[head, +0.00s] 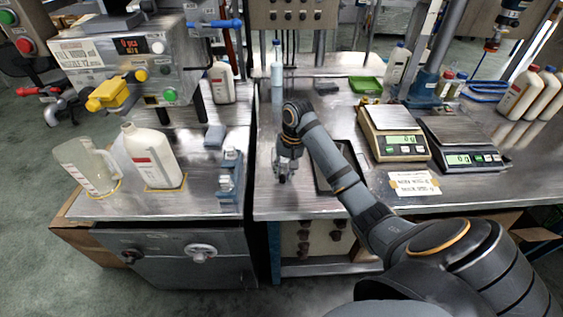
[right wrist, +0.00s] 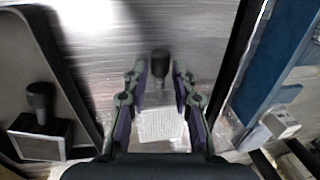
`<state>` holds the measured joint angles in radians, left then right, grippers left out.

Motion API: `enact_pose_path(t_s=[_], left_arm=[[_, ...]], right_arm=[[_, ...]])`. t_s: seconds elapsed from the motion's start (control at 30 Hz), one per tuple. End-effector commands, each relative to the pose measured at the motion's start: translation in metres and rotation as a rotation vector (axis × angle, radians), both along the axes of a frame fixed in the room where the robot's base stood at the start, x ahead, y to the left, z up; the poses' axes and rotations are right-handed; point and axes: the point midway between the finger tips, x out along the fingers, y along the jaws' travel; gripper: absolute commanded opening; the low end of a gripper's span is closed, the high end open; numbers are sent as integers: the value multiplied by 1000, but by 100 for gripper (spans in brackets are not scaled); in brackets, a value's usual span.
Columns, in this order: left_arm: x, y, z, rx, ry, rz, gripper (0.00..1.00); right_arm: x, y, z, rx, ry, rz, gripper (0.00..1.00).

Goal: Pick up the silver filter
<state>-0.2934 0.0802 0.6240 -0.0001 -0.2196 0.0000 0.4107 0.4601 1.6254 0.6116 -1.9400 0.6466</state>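The silver filter (right wrist: 160,125) is a pale, mesh-faced square block with a black knob handle (right wrist: 160,62), lying on the metal bench in the right wrist view. My right gripper (right wrist: 159,75) is open above it, one finger on each side of the knob, with gaps on both sides. In the head view my right gripper (head: 284,178) points down over the bench, left of a dark-rimmed tray (head: 319,178); the filter is hard to make out there. A second knobbed block (right wrist: 40,140), with a dark face, shows in the wrist view at the tray. My left gripper is not in view.
Two scales (head: 395,135) (head: 462,140) stand right of the tray. A white bottle (head: 152,158) and a clear jug (head: 85,165) stand on the left bench. A blue clamp-like device (head: 230,178) sits near the gap between benches.

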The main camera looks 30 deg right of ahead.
Motion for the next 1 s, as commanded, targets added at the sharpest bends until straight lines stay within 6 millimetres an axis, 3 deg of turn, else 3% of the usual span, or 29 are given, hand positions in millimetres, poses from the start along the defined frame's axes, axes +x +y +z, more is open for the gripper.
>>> enact_pose_path(t_s=[0.1, 0.27, 0.47, 0.83, 1.0], left_arm=[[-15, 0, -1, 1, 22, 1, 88], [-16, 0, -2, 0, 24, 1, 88], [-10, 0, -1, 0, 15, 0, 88], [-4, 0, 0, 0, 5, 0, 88], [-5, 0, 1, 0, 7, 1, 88]], right_arm=[[1, 1, -10, -1, 1, -1, 26], [1, 1, -10, -1, 1, 0, 25], [1, 1, -10, -1, 0, 0, 0], [1, 1, -8, -1, -2, 0, 0], [2, 1, 6, -1, -6, 1, 0]])
